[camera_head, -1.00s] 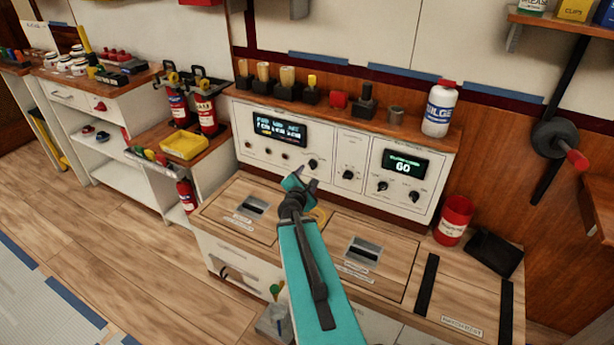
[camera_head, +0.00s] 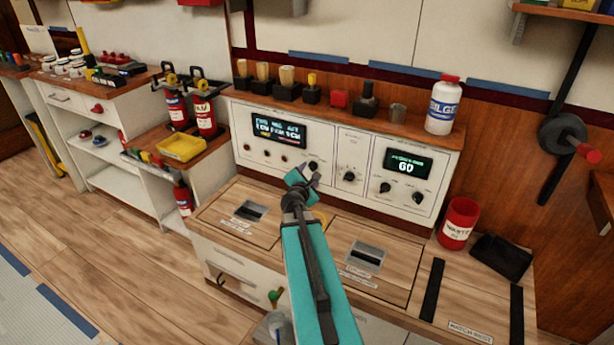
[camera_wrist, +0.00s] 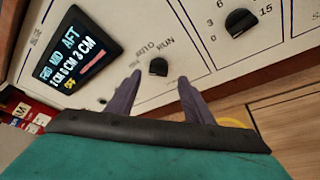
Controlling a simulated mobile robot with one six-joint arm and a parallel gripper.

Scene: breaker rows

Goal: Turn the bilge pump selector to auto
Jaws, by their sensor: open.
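The bilge pump selector is a small black knob (camera_wrist: 158,67) on the white panel, with marks above it that seem to read AUTO and RUN. In the head view the knob (camera_head: 313,165) shows just beyond my gripper (camera_head: 300,178). In the wrist view my gripper (camera_wrist: 158,85) is open, with one dark finger on each side below the knob. The knob appears between the fingertips; I cannot tell whether they touch it. The knob's exact setting is too small to tell.
A lit display (camera_head: 278,129) sits left of the knob. Another knob (camera_head: 349,176) is close on the right, and a GO display (camera_head: 407,164) with two knobs is farther right. The wooden counter (camera_head: 320,222) lies below, with a red waste cup (camera_head: 459,224) at right.

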